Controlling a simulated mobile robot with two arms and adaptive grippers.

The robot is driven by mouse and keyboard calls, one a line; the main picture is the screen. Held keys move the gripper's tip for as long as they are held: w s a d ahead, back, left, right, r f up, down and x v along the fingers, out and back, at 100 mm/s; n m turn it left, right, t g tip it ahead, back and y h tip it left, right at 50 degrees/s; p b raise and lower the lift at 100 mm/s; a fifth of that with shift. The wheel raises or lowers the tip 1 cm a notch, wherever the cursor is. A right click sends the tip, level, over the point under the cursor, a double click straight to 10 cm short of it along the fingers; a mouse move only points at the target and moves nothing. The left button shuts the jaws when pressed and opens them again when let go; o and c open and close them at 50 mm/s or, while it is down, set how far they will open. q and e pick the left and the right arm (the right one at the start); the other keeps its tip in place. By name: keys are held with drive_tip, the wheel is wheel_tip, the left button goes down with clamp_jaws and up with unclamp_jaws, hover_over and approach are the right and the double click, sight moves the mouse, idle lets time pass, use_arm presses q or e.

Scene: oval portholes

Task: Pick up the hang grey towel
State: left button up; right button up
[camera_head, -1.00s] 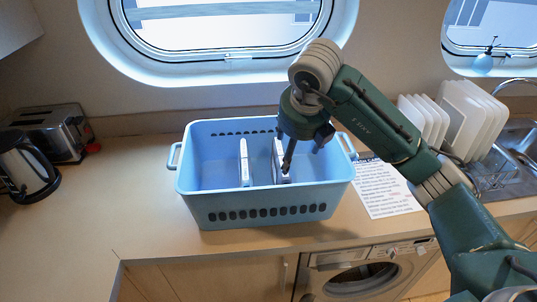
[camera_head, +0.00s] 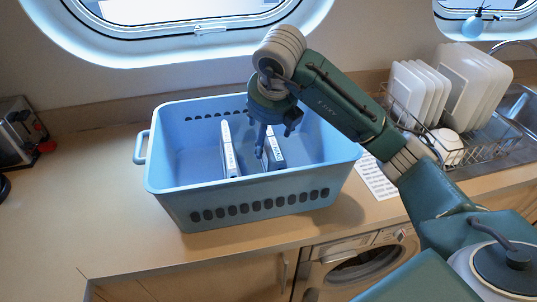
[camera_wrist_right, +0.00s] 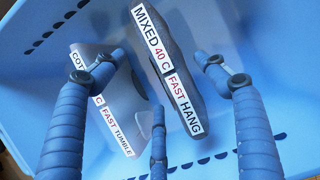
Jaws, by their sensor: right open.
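A dark grey folded towel with a white label reading "MIXED 40 C FAST HANG" (camera_wrist_right: 172,75) stands on edge in the blue basket (camera_head: 255,206). In the head view it is the right-hand piece (camera_head: 274,156), partly hidden by my gripper. A paler piece labelled "FAST TUMBLE" (camera_wrist_right: 117,105) stands to its left, also in the head view (camera_head: 228,150). My right gripper (camera_head: 264,148) points down into the basket. In the wrist view its fingers (camera_wrist_right: 160,65) are spread, with the grey towel between them and the right finger. I cannot tell whether any finger touches it. My left gripper is out of view.
The basket's walls stand close around my gripper. A dish rack (camera_head: 450,135) with white plates (camera_head: 420,92) is to the right, a printed sheet (camera_head: 376,178) beside the basket, a toaster (camera_head: 14,130) at far left. Counter left of the basket is clear.

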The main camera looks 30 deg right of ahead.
sight(267, 138)
drive_tip(key=shift+p+x, duration=0.3)
drive_tip(key=shift+x, duration=0.95)
drive_tip(key=shift+d+f, duration=0.1)
drive_tip(key=shift+f, duration=0.5)
drive_tip(key=shift+w+f+p, duration=0.1)
drive_tip(key=shift+f+p, duration=0.25)
drive_tip(key=shift+p, duration=0.1)
drive_tip(key=p+x, duration=0.1)
drive_tip(key=x, duration=0.2)
drive_tip(key=shift+d+f+p, duration=0.1)
drive_tip(key=shift+f+p, duration=0.2)
drive_tip(key=shift+p, duration=0.05)
drive_tip(key=shift+w+f, duration=0.2)
drive_tip(key=shift+f, duration=0.2)
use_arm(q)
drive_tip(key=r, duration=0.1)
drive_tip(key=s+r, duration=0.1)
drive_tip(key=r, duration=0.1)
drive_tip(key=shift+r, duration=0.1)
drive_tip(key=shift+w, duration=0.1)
use_arm(e)
drive_tip(key=shift+c, duration=0.2)
drive_tip(key=c, duration=1.5)
